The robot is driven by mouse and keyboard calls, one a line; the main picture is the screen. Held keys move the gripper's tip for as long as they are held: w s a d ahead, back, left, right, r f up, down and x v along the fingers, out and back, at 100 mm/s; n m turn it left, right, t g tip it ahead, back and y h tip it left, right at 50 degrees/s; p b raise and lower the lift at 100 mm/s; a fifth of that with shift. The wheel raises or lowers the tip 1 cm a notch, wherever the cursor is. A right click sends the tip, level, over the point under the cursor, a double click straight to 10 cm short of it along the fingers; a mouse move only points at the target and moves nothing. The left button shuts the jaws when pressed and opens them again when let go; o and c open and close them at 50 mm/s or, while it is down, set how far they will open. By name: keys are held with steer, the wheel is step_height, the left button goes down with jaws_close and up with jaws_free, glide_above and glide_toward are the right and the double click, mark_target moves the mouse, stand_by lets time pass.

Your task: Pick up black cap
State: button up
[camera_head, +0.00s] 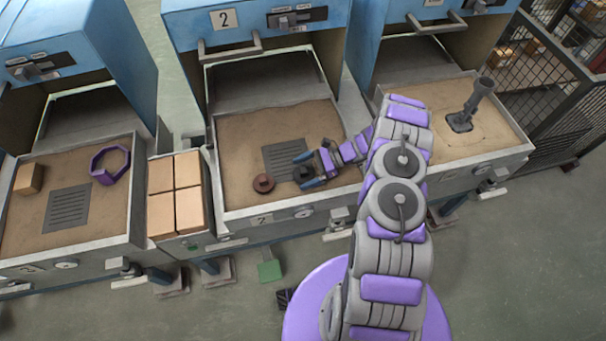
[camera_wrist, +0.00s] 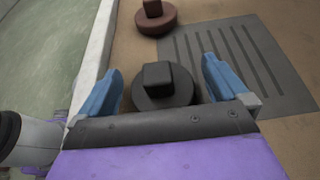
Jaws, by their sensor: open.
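The black cap (camera_wrist: 165,87) is a dark disc with a square knob on top. In the wrist view it sits between the two blue fingers of my gripper (camera_wrist: 162,85), with a visible space on each side of the knob. In the head view the black cap (camera_head: 303,174) lies in the middle sand tray (camera_head: 232,133), by the right front part of a dark slotted grate. My gripper (camera_head: 312,172) is open around it, low over the tray. Whether the fingers touch the cap's disc is not clear.
A brown-red cap (camera_head: 263,184) lies left of the black cap; it also shows in the wrist view (camera_wrist: 155,18). The slotted grate (camera_head: 286,154) is beside both. Stacked tan blocks (camera_head: 174,192) stand left of the tray. A grey post (camera_head: 470,105) stands in the right tray.

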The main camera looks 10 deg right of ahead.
steer(key=shift+d, duration=0.2)
steer(key=c, duration=0.4)
steer(key=shift+a, duration=0.1)
steer(key=c, duration=0.7)
steer(key=shift+o, duration=0.2)
steer(key=shift+r, duration=0.1)
